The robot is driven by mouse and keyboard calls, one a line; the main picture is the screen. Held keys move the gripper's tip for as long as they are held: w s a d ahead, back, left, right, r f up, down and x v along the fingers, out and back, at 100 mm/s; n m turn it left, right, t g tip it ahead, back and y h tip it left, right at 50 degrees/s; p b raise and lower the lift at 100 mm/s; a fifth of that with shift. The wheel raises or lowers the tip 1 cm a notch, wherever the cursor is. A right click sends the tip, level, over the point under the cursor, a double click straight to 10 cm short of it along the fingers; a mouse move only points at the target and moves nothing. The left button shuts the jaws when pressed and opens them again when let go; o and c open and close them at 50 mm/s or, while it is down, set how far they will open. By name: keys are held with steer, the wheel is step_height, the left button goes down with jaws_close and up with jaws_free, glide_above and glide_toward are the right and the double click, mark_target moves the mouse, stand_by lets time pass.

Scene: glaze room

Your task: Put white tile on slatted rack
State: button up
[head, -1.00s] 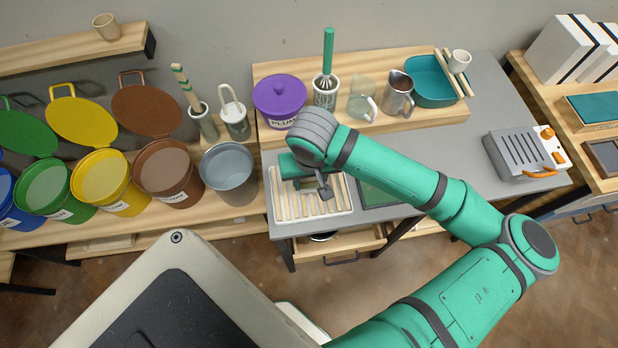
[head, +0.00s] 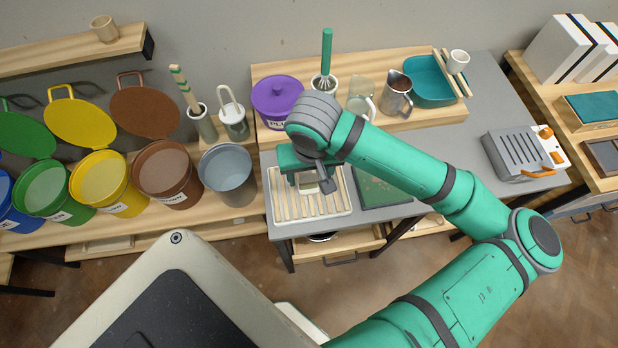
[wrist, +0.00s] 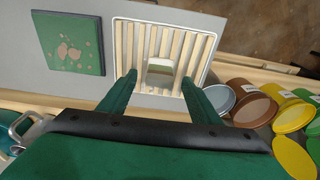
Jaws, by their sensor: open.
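The slatted rack (head: 345,207) is a white-rimmed tray with pale wooden slats on the grey worktop; it also shows in the wrist view (wrist: 205,48). The white tile (wrist: 160,68) is on the slats near the rack's middle, between and just beyond my fingertips in the wrist view. Part of a pale piece, likely this tile, shows below my gripper in the head view (head: 308,187). My gripper (wrist: 158,78) is open over the rack, its fingers apart on either side of the tile. My wrist hides part of the rack in the head view.
A green board with brown spots (head: 385,187) lies right of the rack. A grey bucket (head: 228,178) stands to its left. A purple tub (head: 279,98), a whisk in a jar (head: 326,80) and a metal jug (head: 397,95) stand on the raised shelf behind.

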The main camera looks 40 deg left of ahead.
step_height(320, 180, up, 8)
steer(key=shift+s+d+f, duration=0.15)
steer(key=shift+s+d, duration=0.2)
